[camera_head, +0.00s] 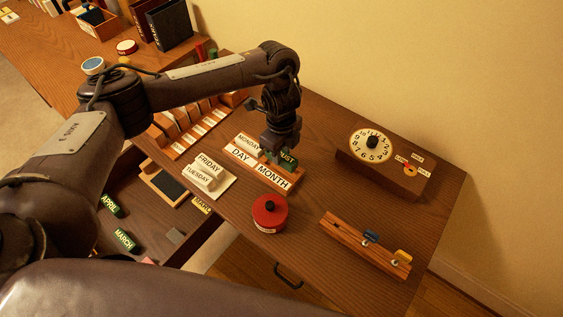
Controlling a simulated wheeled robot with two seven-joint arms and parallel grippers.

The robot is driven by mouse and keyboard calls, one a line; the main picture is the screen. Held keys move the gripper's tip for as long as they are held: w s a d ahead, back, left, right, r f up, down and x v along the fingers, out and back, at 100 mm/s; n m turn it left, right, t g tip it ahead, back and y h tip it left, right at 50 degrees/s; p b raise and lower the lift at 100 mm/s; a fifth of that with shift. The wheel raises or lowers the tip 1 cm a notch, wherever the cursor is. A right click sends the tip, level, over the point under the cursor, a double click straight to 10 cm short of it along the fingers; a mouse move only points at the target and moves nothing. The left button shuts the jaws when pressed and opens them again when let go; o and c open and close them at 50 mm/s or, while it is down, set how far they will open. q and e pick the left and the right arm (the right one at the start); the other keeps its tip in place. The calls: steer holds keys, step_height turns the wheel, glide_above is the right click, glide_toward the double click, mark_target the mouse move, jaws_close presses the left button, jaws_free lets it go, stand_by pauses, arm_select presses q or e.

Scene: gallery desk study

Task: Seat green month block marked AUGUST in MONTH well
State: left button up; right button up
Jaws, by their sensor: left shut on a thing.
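My left gripper (279,150) points down over the wooden holder and is shut on the green AUGUST block (288,158). Only the end "UST" of the block's marking shows; the gripper covers the rest. The holder (264,170) has a white front label reading DAY and MONTH. A white MONDAY block (248,144) sits on its DAY side. The AUGUST block is at the MONTH side, behind the label. I cannot tell whether it is resting fully in the well. My right gripper is not in view.
White FRIDAY and TUESDAY blocks (207,166) lie on a pale tray left of the holder. A red round container (269,212), a clock box (388,158) and a wooden rail (365,243) stand nearby. An open drawer holds green APRIL (111,205) and MARCH (125,239) blocks.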

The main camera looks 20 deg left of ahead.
mark_target(282, 154)
arm_select(q)
step_height(282, 154, down, 4)
steer(key=shift+f+b, duration=0.1)
steer(key=shift+b, duration=0.7)
steer(key=o, duration=0.6)
steer(key=shift+c, duration=0.2)
steer(key=o, duration=0.4)
steer(key=shift+o, duration=0.2)
